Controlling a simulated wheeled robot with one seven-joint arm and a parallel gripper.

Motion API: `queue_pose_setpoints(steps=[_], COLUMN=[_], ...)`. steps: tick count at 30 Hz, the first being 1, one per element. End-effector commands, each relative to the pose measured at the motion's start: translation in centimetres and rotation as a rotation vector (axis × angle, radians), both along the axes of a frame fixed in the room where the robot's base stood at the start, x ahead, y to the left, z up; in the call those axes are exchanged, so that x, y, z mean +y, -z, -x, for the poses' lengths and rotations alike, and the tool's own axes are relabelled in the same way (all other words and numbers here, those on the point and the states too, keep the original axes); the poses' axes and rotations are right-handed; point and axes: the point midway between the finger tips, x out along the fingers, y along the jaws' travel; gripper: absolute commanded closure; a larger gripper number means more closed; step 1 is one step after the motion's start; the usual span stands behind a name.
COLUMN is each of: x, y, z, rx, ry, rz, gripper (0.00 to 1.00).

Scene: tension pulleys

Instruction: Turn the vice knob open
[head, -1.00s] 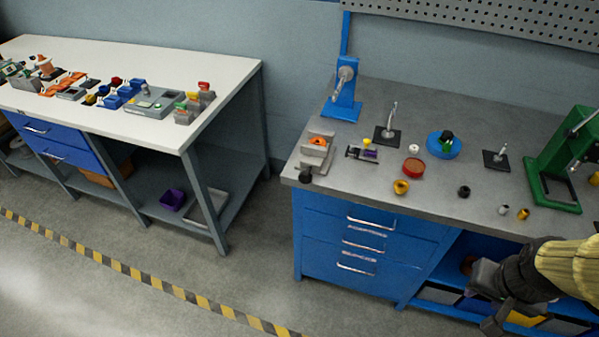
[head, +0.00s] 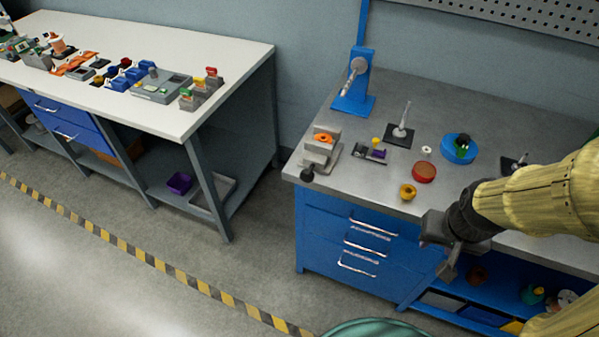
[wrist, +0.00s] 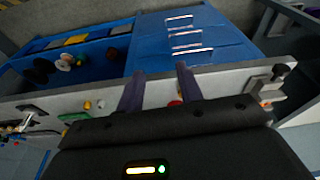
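The vice (head: 320,147) is a small grey block with an orange piece (head: 323,138) between its jaws, at the left front corner of the grey workbench. Its dark round knob (head: 307,174) faces the bench's front edge. In the wrist view the vice (wrist: 264,88) is at the right, with its dark knob (wrist: 280,71) at the bench edge. My gripper (head: 440,250) is in front of the bench, to the right of the vice and apart from it. In the wrist view its two fingers (wrist: 160,85) stand apart with nothing between them.
The grey bench (head: 390,185) has blue drawers with metal handles (head: 360,257) below. A red dish (head: 424,172), yellow ring (head: 407,192), blue dish (head: 459,149) and upright rod (head: 403,120) stand right of the vice. A white bench (head: 190,55) is at the left, with open floor between.

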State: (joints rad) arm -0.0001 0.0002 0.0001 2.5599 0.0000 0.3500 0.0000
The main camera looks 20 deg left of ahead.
Motion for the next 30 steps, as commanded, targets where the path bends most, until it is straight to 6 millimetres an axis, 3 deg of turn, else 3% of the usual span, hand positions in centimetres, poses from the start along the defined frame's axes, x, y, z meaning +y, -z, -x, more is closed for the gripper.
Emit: queue_pose_setpoints(steps=[6,8,9,14,17,24,30], x=[0.0,0.0,0.2,2.3,5.2,14.4,21.2], y=[0.0,0.0,0.0,0.7,1.7,5.4,9.1], z=[0.0,0.0,-0.2,-2.3,-5.0,-11.2,-13.4], rx=[0.0,-0.001,-0.004,-0.044,-0.098,-0.275,-0.45], ry=[0.0,0.001,0.002,0.031,0.077,0.26,0.407], rz=[0.0,0.0,-0.004,-0.042,-0.09,-0.213,-0.277], gripper=[0.64,0.55,0.55,0.55,0.55,0.55,0.55])
